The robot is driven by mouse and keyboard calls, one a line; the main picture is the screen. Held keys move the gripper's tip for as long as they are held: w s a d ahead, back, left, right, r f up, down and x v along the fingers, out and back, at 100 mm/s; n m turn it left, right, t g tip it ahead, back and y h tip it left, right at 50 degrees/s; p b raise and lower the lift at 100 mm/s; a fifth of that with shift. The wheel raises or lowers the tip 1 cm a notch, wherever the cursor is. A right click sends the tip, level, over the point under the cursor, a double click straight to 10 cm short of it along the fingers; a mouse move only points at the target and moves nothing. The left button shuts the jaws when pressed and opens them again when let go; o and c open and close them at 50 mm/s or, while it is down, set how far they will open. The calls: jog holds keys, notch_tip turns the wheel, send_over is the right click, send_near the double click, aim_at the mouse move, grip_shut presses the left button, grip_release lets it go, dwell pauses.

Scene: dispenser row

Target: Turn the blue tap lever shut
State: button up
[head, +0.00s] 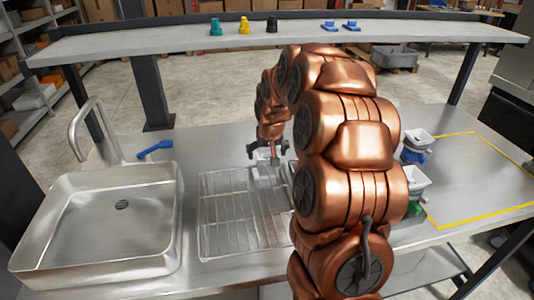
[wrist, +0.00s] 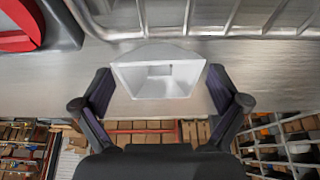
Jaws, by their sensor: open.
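The blue tap lever (head: 155,149) is at the back left of the counter in the head view. It sits just right of the curved metal faucet (head: 92,125), behind the sink, slanting sideways. My gripper (head: 267,152) is well to the right of the lever, low over the counter behind the wire rack. In the wrist view my gripper (wrist: 160,92) is open, with a finger on each side of a white hollow container (wrist: 158,78). Gaps show between the fingers and the container. The lever is not in the wrist view.
The sink (head: 170,215) and wire rack (head: 235,225) fill the front left. A shelf (head: 300,34) with small coloured pieces spans the back. White bins (head: 414,180) stand right of my arm. A red part (wrist: 18,25) shows in the wrist view. Counter between lever and gripper looks clear.

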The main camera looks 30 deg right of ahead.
jog(key=shift+c, duration=0.3)
jog(key=c, duration=1)
jog(key=shift+c, duration=0.2)
